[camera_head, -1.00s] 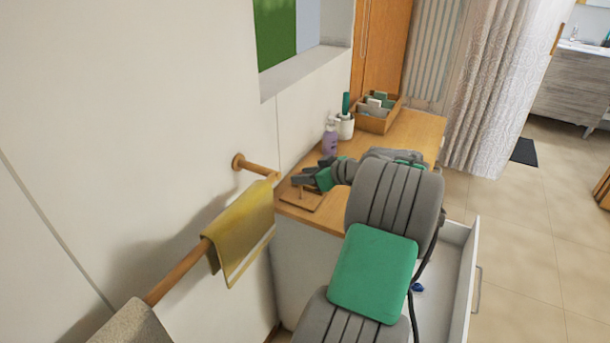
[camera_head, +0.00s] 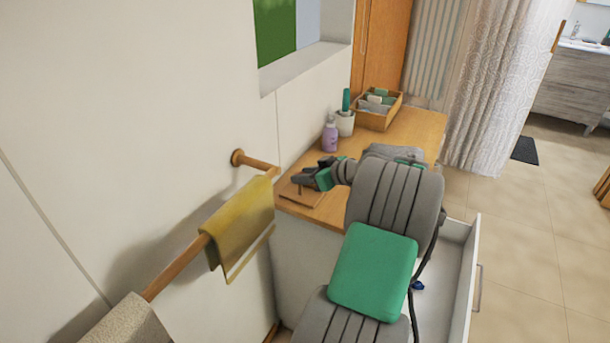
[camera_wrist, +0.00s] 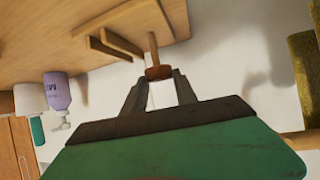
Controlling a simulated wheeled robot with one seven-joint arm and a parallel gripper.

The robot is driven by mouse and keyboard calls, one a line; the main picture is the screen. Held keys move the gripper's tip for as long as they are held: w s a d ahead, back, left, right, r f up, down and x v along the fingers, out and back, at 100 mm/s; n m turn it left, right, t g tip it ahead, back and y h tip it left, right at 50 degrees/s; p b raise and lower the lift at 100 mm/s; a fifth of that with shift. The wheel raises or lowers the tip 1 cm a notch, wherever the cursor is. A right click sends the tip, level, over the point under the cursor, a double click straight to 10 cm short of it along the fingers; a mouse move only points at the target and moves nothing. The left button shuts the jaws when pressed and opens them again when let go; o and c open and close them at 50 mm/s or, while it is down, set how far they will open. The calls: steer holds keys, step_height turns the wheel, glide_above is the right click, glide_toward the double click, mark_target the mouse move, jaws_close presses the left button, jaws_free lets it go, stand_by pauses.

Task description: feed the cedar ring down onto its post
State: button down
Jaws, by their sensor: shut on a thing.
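The cedar ring (camera_wrist: 158,72) is a small reddish-brown piece between my fingertips in the wrist view. My gripper (camera_wrist: 160,82) is shut on it. The post (camera_wrist: 152,42) is a thin wooden peg that meets the ring in the wrist view; I cannot tell whether the ring is around its end or only in line with it. In the head view, my gripper (camera_head: 301,179) is just above the post (camera_head: 299,190) and its flat wooden base (camera_head: 318,199) at the counter's near left corner. The ring is too small to make out there.
A purple bottle (camera_head: 330,138), a white cup (camera_head: 345,124) and a wooden box (camera_head: 378,112) stand farther back on the counter (camera_head: 418,125). A rail with a yellow towel (camera_head: 240,228) is on the wall at left. An open drawer (camera_head: 462,270) is at right.

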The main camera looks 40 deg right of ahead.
steer(key=shift+f, duration=0.15)
steer(key=c, duration=0.9)
jaws_free()
steer(key=shift+s, duration=0.1)
steer(key=v, duration=0.7)
steer(key=shift+s+d+b, duration=0.1)
steer(key=shift+s+b, duration=0.2)
steer(key=shift+b, duration=0.1)
